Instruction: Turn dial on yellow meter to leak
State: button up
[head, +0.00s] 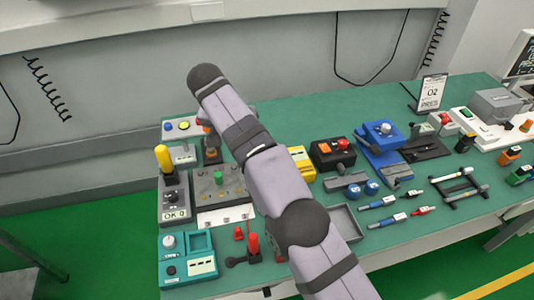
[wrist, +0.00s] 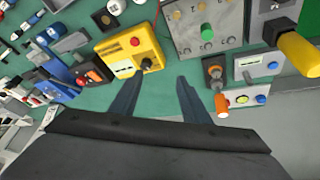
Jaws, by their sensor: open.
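The yellow meter (wrist: 112,47) is a box with a red button (wrist: 135,42), a white label and a black dial (wrist: 146,64) near its edge. In the head view my arm partly covers the yellow meter (head: 302,162), and its dial is hidden there. My gripper (wrist: 158,79) is open with nothing between its fingers. In the wrist view the dial shows just beyond the fingertips, nearer the left finger. I cannot tell the height between fingers and dial. The gripper is hidden in the head view. The leak marking is too small to read.
A grey panel with a green knob (wrist: 207,31) and an orange-handled tool (wrist: 219,100) stand beside the meter. A black box with orange and red buttons (head: 333,152) and a blue device (head: 380,137) are on its other side. The green bench is crowded, with narrow gaps.

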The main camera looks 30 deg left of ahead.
jog(key=w+d+f+n+t+h+p, duration=0.1)
jog(key=w+d+f+n+t+h, duration=0.1)
jog(key=w+d+n+t, duration=0.25)
jog(key=w+d+f+n+t+h, duration=0.1)
jog(key=d+n+t+h, duration=0.15)
jog(key=d+n, duration=0.4)
jog(key=s+a+f+n+y, duration=0.1)
jog(key=a+f+n+y, duration=0.1)
jog(key=n, duration=0.5)
jog(key=a+f+n+t+y, duration=0.1)
jog(key=a+f+n+y, duration=0.1)
jog(key=n, duration=0.6)
jog(key=s+a+f+n+y, duration=0.1)
jog(key=f+n+y, duration=0.2)
jog(key=n, duration=0.4)
jog(key=shift+s+a+f+n+y, duration=0.3)
jog(key=shift+a+f+n+y, duration=0.1)
jog(key=shift+y, duration=0.05)
jog(key=shift+s+a+f+n, duration=0.15)
jog(key=shift+a+f+n, duration=0.1)
jog(key=shift+n, duration=0.35)
jog(key=shift+f+n, duration=0.1)
jog(key=shift+n, duration=0.9)
jog(key=shift+p+x, duration=1.45)
jog(key=shift+x, duration=2.2)
